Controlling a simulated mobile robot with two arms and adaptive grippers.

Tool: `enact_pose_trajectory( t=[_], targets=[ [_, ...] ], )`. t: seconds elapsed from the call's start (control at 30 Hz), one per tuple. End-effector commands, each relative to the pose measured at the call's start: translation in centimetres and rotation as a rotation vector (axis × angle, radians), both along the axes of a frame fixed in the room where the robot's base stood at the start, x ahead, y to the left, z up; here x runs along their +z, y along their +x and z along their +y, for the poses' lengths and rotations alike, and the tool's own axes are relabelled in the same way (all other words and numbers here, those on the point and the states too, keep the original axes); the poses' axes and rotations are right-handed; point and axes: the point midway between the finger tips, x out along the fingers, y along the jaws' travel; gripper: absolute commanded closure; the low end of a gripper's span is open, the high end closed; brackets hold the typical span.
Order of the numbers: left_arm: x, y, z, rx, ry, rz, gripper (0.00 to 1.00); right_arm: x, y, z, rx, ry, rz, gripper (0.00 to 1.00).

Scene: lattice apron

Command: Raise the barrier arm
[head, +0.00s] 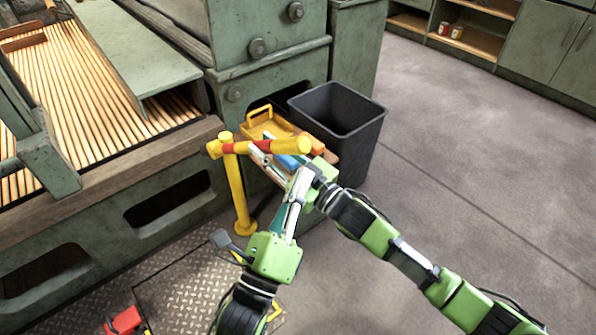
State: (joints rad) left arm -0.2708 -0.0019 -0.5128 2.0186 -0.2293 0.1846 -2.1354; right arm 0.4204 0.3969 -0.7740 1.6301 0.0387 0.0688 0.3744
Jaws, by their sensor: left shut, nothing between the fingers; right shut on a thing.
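The barrier has a yellow post (237,190) standing on the floor beside the machine. Its red, white and yellow barrier arm (286,146) lies about level, reaching right from the post top to a thick yellow end. My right gripper (263,157), on the arm from the lower right, is shut on the barrier arm near its pale and red bands. My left gripper (301,176), on the arm from the bottom, is shut and empty just below the yellow end. The two grippers overlap in the picture, so the exact contact is partly hidden.
A dark bin (340,110) stands behind the barrier. A yellow tray (257,128) and a blue thing (290,161) sit close behind the barrier arm. The green machine (160,205) fills the left. Open grey floor (480,170) lies to the right.

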Motion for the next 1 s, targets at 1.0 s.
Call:
enact_pose_trajectory(
  t=[1.0],
  targets=[
    [4.3,2.8,1.8,0.005,-0.003,-0.005,1.0,-0.7,-0.2,0.0,0.002,-0.006,0.01,1.0]
  ],
)
